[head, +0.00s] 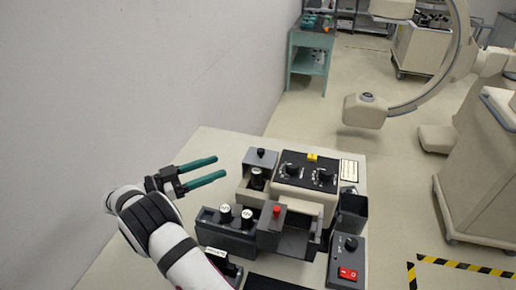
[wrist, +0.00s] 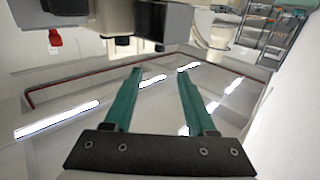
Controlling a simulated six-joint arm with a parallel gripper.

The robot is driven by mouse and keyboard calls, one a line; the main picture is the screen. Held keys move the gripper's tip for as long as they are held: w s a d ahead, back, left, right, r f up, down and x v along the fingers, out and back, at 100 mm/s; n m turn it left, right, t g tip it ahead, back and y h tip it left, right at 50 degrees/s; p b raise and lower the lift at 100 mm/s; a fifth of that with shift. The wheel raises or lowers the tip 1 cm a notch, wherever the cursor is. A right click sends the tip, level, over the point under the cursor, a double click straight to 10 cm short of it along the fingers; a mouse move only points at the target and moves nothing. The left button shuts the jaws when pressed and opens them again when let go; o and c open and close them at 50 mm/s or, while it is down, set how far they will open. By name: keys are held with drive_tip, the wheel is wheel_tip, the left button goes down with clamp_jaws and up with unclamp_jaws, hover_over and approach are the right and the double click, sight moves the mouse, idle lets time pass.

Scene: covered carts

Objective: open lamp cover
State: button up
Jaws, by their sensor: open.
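A bench device (head: 302,198) with grey and cream housings stands on the pale table. I cannot tell which of these is the lamp cover. My gripper (head: 219,167) is open and empty, left of the black-knobbed cover and apart from it, its teal fingers pointing right. In the wrist view, nothing lies between the fingers (wrist: 160,73), and a red knob (wrist: 55,38) shows at upper left.
Two white-capped knobs (head: 235,213) stand on a dark grey block at the front left. A control box with a red switch (head: 347,273) is at the front right. The table left of the device is clear.

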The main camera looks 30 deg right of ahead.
sight(258, 152)
drive_tip(key=d, duration=1.4)
drive_tip(key=shift+d, duration=0.2)
clamp_jaws()
idle(0.6)
